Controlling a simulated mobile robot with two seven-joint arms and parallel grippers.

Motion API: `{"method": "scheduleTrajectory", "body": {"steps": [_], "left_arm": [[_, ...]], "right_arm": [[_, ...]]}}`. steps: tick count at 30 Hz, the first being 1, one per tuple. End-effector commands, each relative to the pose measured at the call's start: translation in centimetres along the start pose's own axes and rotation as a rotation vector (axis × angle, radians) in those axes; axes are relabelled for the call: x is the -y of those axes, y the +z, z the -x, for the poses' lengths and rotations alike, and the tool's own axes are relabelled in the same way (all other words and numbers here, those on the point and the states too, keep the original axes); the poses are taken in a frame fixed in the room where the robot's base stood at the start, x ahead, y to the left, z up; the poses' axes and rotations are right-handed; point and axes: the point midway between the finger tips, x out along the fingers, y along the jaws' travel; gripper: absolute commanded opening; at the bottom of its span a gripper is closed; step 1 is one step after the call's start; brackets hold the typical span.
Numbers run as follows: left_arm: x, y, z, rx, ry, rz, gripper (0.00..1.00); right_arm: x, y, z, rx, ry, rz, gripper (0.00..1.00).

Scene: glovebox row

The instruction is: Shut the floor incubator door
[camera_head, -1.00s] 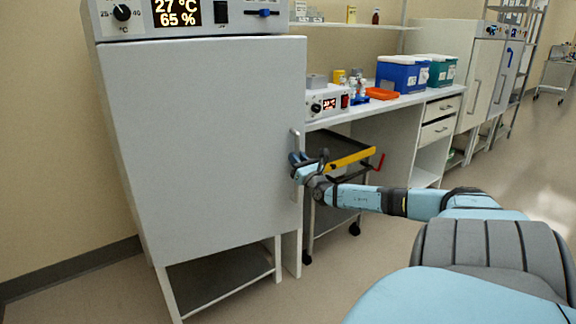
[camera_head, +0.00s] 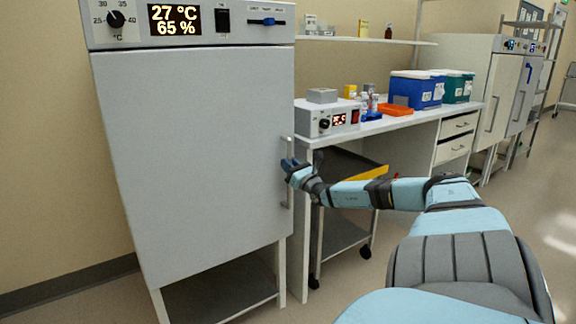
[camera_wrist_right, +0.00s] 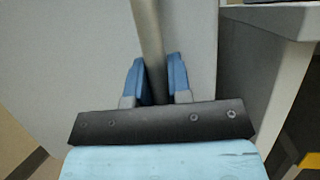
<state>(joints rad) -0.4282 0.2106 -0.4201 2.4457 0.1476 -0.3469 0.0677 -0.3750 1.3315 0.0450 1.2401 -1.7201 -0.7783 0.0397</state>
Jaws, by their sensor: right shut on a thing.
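The floor incubator (camera_head: 190,28) stands at the left in the head view, with its display and knobs above a large pale grey door (camera_head: 195,150). The door looks flush or nearly flush with the body; a small gap cannot be ruled out. My right gripper (camera_head: 287,168) is at the vertical bar handle (camera_head: 289,200) on the door's right edge. In the right wrist view the blue fingers (camera_wrist_right: 157,80) stand on both sides of the handle bar (camera_wrist_right: 147,35) and are shut on it. My left gripper is not in view.
A bench (camera_head: 400,125) with a small control box (camera_head: 328,118), an orange tray (camera_head: 395,109) and blue and green boxes stands right of the incubator. A cart (camera_head: 340,235) is under it, behind my right arm. Open floor lies at the right.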

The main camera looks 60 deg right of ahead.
Motion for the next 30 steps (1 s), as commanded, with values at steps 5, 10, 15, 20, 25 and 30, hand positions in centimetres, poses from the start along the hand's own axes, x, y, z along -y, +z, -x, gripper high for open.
{"method": "scheduleTrajectory", "body": {"steps": [5, 10, 15, 20, 25, 30], "left_arm": [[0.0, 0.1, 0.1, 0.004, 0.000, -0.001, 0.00], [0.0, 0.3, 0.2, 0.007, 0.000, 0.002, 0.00], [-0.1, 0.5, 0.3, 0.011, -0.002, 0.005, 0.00], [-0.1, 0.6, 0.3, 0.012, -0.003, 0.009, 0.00], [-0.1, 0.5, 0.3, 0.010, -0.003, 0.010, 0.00], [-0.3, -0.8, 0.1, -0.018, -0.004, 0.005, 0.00]], "right_arm": [[0.5, 0.5, -0.4, 0.005, -0.006, 0.005, 0.00], [0.5, 0.6, -0.5, 0.007, -0.007, 0.006, 0.00], [0.5, 0.6, -0.5, 0.007, -0.007, 0.006, 0.28], [0.4, 0.4, -0.4, 0.005, -0.005, 0.004, 0.28], [0.3, 0.4, -0.3, 0.003, -0.004, 0.003, 0.28], [0.2, 0.5, 0.6, 0.002, -0.003, 0.003, 0.28]]}}
